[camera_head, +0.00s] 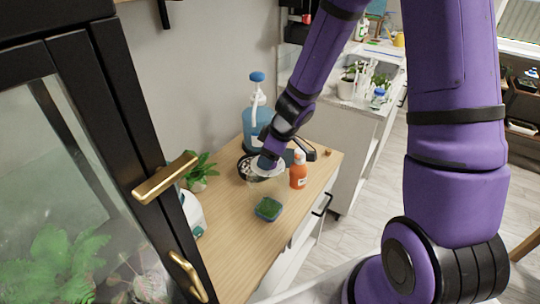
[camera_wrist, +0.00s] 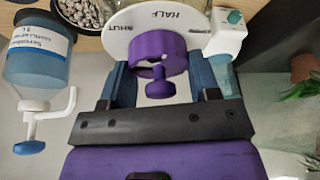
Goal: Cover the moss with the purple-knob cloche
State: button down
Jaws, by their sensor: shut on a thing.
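My gripper (camera_head: 271,158) is shut on the purple knob (camera_wrist: 159,48) of the cloche; its blue fingers sit on both sides of the knob in the wrist view (camera_wrist: 162,72). The cloche's white round top (camera_wrist: 115,36) carries the words SHUT and HALF. It also shows at the gripper's tip in the head view (camera_head: 266,171). Its clear dome is barely visible, and its lower edge cannot be made out. The moss (camera_head: 268,207) is a green square in a blue tray on the wooden counter, uncovered, nearer than the gripper and below it in the head view.
An orange bottle (camera_head: 299,171) stands right of the gripper. A dark bowl of pebbles (camera_head: 245,168) is just left, with a blue pump jug (camera_head: 257,122) behind. A potted plant (camera_head: 199,172) stands at left. The counter (camera_head: 229,220) around the moss is mostly clear.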

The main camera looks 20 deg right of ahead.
jog(key=shift+f, duration=1)
jog(key=shift+s+a+f, duration=0.1)
jog(key=shift+s+f, duration=0.05)
jog(key=shift+f, duration=1.25)
jog(key=shift+f, duration=2)
dwell(1.1)
jog(key=shift+c, duration=1.3)
grip_release()
